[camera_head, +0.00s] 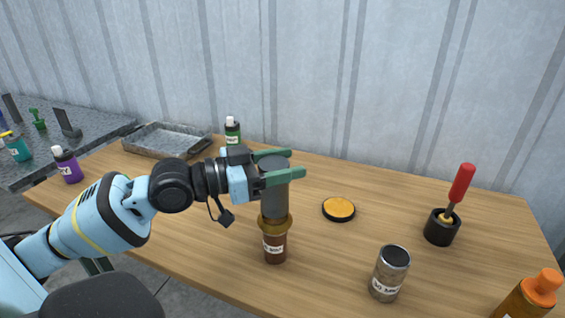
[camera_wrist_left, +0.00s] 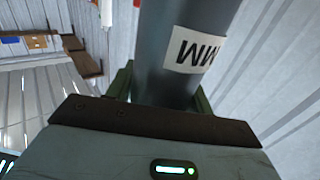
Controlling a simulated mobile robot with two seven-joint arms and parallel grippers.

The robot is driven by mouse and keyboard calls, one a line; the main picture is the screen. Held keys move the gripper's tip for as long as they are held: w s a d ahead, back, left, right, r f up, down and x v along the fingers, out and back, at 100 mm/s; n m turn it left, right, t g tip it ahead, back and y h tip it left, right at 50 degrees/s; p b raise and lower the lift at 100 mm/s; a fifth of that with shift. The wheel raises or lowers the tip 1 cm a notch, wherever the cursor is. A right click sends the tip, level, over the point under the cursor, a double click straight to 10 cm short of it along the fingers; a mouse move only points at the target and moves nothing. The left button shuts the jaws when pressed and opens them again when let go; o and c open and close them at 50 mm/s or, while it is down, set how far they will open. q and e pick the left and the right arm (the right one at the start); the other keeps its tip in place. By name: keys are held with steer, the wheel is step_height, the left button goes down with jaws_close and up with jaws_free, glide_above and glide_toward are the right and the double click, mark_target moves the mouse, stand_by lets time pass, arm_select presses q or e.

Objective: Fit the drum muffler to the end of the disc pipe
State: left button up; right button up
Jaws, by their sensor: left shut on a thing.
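My left gripper (camera_head: 294,162) is shut on an upright dark grey cylinder (camera_head: 274,203), likely the drum muffler. In the left wrist view the cylinder (camera_wrist_left: 180,25) runs up between the green fingers and bears a white label ending in "MM". Directly below it, in line, is a brass disc collar (camera_head: 275,223) around an upright brown labelled pipe (camera_head: 275,249), likely the disc pipe. The grey cylinder's lower end meets the collar in the head view; I cannot tell whether it is seated or only in front of it. My right gripper is not in view.
A metal cylinder labelled "50 MM" (camera_head: 391,270) stands at the right. An orange-topped black disc (camera_head: 339,208), a black cup (camera_head: 441,228) with a red-handled tool, and an orange-capped bottle (camera_head: 528,298) are also there. A metal tray (camera_head: 166,140) and a green bottle (camera_head: 232,131) stand behind.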

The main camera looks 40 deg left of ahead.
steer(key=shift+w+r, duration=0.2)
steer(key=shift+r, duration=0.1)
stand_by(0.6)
arm_select(q)
steer(key=shift+f, duration=0.85)
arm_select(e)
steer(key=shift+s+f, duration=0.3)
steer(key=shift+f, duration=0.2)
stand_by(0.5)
arm_select(q)
steer(key=o, duration=1.1)
steer(key=shift+c, duration=0.2)
